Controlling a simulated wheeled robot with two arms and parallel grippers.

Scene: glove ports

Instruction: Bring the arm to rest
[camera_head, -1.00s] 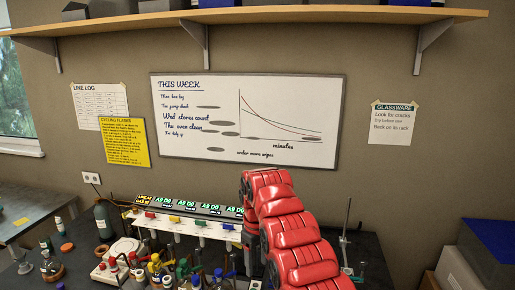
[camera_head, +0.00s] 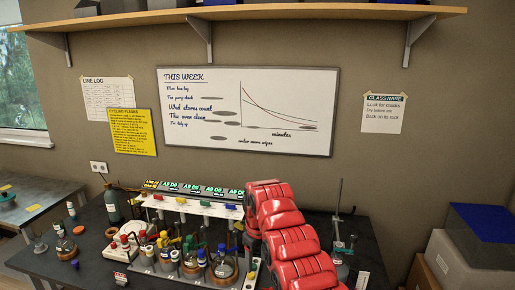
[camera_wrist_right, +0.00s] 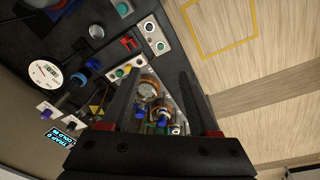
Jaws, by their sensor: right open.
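My right arm (camera_head: 285,230), with red covers, reaches over the dark bench (camera_head: 80,250) from the lower right in the head view. It hides most of its own gripper there. In the right wrist view my right gripper (camera_wrist_right: 158,90) is open, with two dark fingers apart. Glass flasks and blue-capped parts (camera_wrist_right: 158,112) show beyond the gap between the fingers, and nothing is seen held. My left gripper is not in view.
A rack of flasks with coloured valves (camera_head: 195,258) stands left of my arm, under a row of lit displays (camera_head: 195,189). A thin metal stand (camera_head: 338,210) is on its right. Boxes (camera_head: 470,260) sit at the far right. A shelf (camera_head: 240,14) runs above.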

